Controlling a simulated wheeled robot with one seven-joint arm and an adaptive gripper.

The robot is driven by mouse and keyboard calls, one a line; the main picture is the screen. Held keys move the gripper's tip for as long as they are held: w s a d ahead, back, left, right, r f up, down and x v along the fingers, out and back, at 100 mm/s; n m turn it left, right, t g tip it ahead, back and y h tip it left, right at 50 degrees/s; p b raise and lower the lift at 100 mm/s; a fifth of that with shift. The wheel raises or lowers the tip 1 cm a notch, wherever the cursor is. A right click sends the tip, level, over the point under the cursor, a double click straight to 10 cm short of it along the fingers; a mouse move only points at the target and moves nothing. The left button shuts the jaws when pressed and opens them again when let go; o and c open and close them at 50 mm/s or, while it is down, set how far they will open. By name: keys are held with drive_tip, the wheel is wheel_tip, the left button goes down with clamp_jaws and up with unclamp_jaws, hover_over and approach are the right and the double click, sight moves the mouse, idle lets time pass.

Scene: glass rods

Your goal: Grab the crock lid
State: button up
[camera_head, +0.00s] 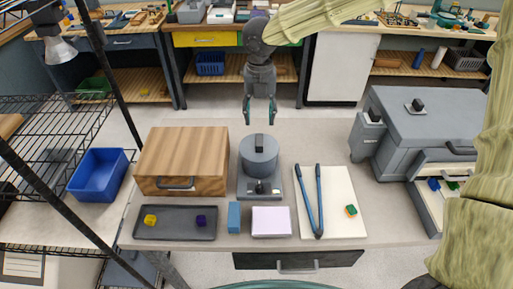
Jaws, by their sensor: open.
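The crock (261,168) is a grey cylinder on a grey base with a dark knob at its front, in the middle of the table. Its grey round lid (250,147) lies flat on top and has an upright black handle (259,143). My gripper (259,121) points down with its two fingers apart and nothing between them. In the picture it appears just above the lid handle, apart from it. The exact height and depth gap cannot be told from this one view.
A wooden box (182,155) stands left of the crock, with a dark tray (175,223) in front. Blue tongs (310,205) lie on a white board (340,190) at right. A large grey case (425,120) stands further right. A blue bin (98,175) is at left.

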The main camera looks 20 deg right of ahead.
sight(259, 139)
drive_tip(key=shift+f+p, duration=1.95)
drive_tip(key=shift+f, duration=3.6)
clamp_jaws()
